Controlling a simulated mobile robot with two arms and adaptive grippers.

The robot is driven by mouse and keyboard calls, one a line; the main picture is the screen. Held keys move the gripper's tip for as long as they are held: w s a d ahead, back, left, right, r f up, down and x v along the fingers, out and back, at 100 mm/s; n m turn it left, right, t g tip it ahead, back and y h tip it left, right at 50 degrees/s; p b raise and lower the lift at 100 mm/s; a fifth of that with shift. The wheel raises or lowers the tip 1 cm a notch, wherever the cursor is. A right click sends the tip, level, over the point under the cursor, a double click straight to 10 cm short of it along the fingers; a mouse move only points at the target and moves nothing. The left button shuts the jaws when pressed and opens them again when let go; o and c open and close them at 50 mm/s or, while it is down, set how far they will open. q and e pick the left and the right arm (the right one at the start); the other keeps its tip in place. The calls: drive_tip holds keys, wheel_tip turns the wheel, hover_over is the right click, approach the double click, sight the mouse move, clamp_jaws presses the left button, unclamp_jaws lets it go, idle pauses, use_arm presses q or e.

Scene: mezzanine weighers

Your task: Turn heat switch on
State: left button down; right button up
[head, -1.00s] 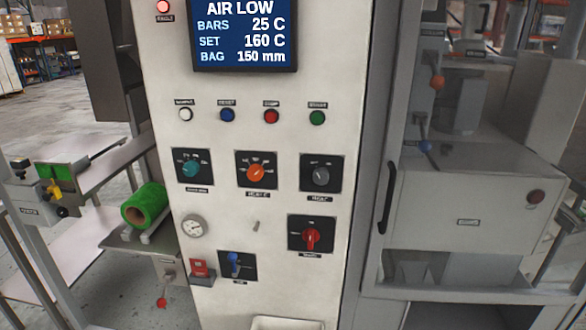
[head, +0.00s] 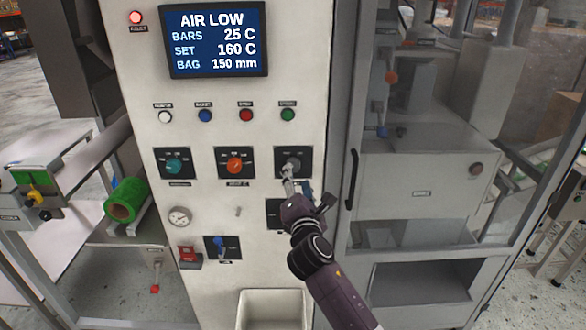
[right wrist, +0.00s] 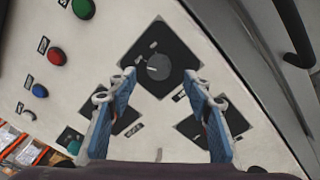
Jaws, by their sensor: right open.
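The grey rotary knob on a black plate (head: 293,161), third in the knob row, appears to be the heat switch; its small label is hidden now. My right gripper (head: 288,176) is in front of the knob's lower part in the head view. In the right wrist view the grey knob (right wrist: 158,67) lies just beyond and between the fingertips of the open right gripper (right wrist: 160,80). The fingers hold nothing; I cannot tell whether they touch the plate. The knob's exact pointer angle is too small to tell. My left gripper is out of view.
A teal knob (head: 173,166) and an orange knob (head: 235,164) sit left of the grey one. Push buttons (head: 246,115) line up above, below the AIR LOW screen (head: 213,39). My arm mostly hides the lower switch plate. A door handle (head: 352,180) stands to the right.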

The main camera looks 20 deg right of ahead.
sight(295, 167)
drive_tip(key=x, duration=0.3)
drive_tip(key=shift+w+r, duration=0.1)
drive_tip(key=shift+w, duration=0.15)
drive_tip(key=shift+p+x, duration=0.3)
drive_tip(key=shift+x, duration=0.5)
drive_tip(key=shift+c, duration=0.2)
drive_tip(key=c, duration=1.1)
